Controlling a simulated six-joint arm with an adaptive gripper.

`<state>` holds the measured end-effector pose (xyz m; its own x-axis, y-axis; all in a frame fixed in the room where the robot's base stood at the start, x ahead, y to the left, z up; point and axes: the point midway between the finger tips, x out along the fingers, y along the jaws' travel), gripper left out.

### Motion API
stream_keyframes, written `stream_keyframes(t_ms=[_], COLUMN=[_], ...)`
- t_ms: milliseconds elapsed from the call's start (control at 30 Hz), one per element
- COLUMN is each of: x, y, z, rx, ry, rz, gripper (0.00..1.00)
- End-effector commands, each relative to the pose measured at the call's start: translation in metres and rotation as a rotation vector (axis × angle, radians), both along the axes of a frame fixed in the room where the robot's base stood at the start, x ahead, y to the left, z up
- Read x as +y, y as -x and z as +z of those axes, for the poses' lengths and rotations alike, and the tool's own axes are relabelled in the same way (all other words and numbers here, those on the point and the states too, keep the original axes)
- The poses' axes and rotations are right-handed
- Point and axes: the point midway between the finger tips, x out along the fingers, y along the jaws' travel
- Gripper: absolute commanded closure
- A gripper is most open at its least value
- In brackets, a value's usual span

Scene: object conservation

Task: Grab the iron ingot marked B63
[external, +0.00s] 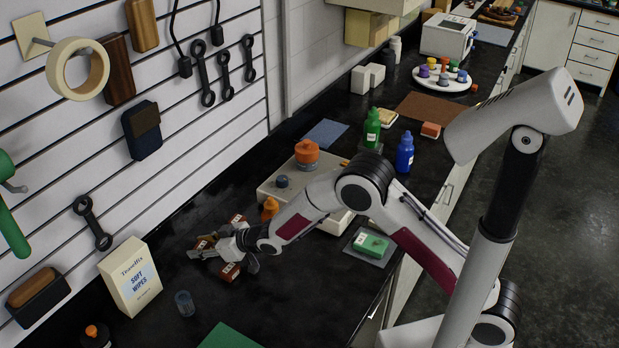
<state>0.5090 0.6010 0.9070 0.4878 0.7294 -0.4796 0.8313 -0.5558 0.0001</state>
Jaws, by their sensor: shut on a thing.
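Several small brown-red ingots with white labels lie close together on the black counter around my gripper (222,259) in the external view. My gripper is low over the counter and shut on an ingot (229,274), the one at the front of the group. Another ingot (238,218) is behind the gripper, and a further one (203,243) is at its left, partly hidden by a finger. The label print is too small to read, so I cannot tell which ingot is B63.
A grey-beige box with an orange container (306,153) is behind my arm. A green sponge (371,245) lies right. Tools hang on the slatted wall. The front counter has free room.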

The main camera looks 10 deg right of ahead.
Motion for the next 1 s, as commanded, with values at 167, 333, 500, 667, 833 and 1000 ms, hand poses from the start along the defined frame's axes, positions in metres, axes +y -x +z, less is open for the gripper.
stream_keyframes(t_ms=[167, 333, 500, 667, 833, 1000], x=[0.001, 0.001, 0.001, 0.001, 0.001, 0.001], y=[0.000, 0.000, 0.000, 0.000, 0.000, 0.000], z=[0.001, 0.005, 0.017, 0.036, 0.060, 0.083], rx=[-0.001, -0.002, -0.003, -0.004, -0.004, -0.004], ry=[-0.002, -0.002, -0.004, -0.005, -0.006, -0.004], rz=[0.001, 0.000, 0.001, 0.001, 0.001, 0.000], gripper=[1.00, 1.00, 1.00, 1.00, 1.00, 1.00])
